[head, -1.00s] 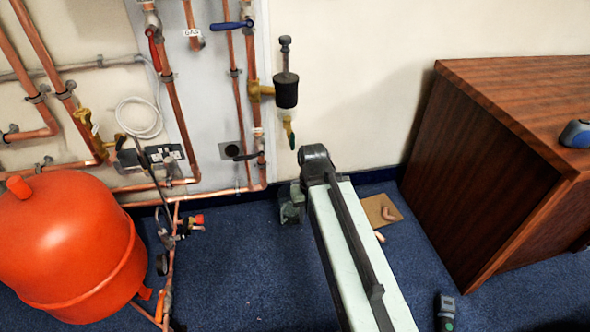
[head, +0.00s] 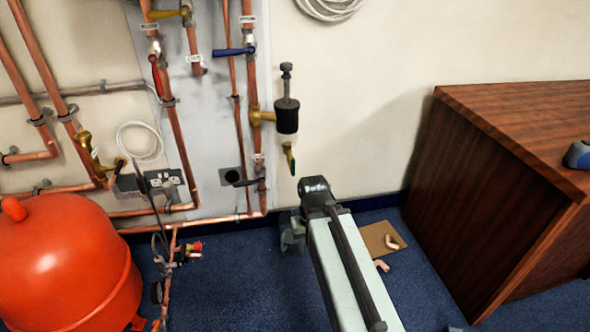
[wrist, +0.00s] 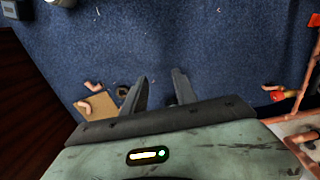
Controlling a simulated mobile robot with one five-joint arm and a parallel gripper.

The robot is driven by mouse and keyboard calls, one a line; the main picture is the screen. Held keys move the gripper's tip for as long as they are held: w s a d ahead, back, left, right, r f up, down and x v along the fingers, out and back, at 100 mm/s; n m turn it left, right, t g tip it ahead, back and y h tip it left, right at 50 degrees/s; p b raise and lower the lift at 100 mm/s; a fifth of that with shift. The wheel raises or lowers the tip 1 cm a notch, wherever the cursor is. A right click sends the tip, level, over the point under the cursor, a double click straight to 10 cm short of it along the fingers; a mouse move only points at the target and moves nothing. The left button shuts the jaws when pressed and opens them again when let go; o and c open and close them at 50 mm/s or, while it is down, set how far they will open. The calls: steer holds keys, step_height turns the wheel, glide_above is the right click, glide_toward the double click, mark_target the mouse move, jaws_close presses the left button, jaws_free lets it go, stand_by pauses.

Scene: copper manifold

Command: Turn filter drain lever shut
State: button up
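The filter (head: 287,116), a black body with a pale bowl below, sits on a brass fitting on the wall pipework in the head view. Its drain lever (head: 290,158), small and yellow-green, hangs at the bottom of the bowl and points downward. My gripper (head: 291,236) is below the lever, low over the blue carpet and apart from it, partly hidden by my arm. In the wrist view my gripper (wrist: 160,90) has its two fingers spread with nothing between them. The filter and lever are not in the wrist view.
A wooden cabinet (head: 500,180) stands at right. An orange tank (head: 65,260) and copper pipes with a red-capped valve (head: 190,247) are at left. Cardboard (head: 372,236) with copper elbows lies on the floor. The wall right of the filter is clear.

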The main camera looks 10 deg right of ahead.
stand_by(0.4)
step_height(320, 180, up, 22)
steer(key=p, duration=2.2)
glide_above(293, 159)
step_height(293, 159, down, 8)
steer(key=b, duration=0.8)
steer(key=shift+f, duration=0.2)
steer(key=shift+r, duration=0.15)
steer(key=shift+c, duration=0.3)
jaws_close()
